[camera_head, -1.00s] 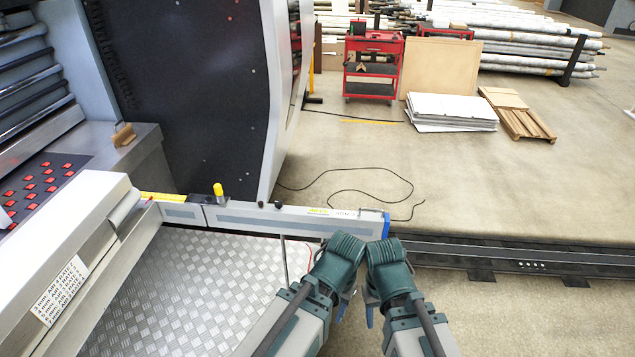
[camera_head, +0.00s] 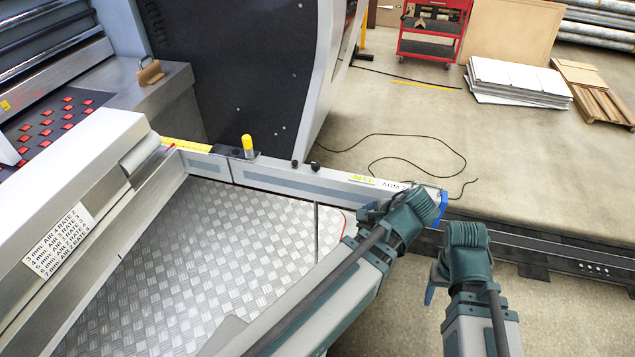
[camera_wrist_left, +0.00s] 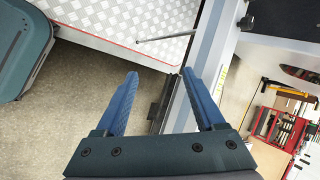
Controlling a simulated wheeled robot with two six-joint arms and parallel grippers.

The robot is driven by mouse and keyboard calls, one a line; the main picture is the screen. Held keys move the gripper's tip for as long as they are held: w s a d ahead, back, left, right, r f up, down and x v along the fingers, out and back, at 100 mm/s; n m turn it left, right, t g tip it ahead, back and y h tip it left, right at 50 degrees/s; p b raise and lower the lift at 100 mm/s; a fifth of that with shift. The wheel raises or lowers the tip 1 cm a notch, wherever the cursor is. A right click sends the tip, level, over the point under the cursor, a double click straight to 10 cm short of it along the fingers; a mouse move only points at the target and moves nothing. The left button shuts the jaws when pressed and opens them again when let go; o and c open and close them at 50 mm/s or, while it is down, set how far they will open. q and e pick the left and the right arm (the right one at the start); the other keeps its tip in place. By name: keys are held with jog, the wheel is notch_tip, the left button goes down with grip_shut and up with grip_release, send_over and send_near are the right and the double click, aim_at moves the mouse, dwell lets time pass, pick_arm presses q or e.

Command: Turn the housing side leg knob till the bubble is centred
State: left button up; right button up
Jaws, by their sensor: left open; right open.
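A thin rod (camera_head: 317,222) hangs below the beam, also seen in the left wrist view (camera_wrist_left: 165,38). No bubble is readable.
A yellow-capped post (camera_head: 248,144) stands on the beam farther left. A dark machine housing (camera_head: 235,65) rises behind it. Treadplate floor (camera_head: 190,265) lies in front. A black cable (camera_head: 410,140) lies on open floor behind, before a red cart (camera_head: 432,32).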

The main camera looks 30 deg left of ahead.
pick_arm(q)
jog(key=w+a+f+m+t+y+b, duration=0.3)
jog(key=w+a+f+m+y+b, duration=0.3)
jog(key=a+b, duration=0.45)
jog(key=m+t+y+b, duration=0.3)
jog(key=m+b, duration=0.6)
jog(key=b, duration=0.2)
send_near(318, 168)
jog(key=shift+v, duration=1)
jog(key=x, duration=1.3)
jog(key=shift+w+a, duration=0.2)
jog(key=shift+a, duration=0.05)
grip_shut()
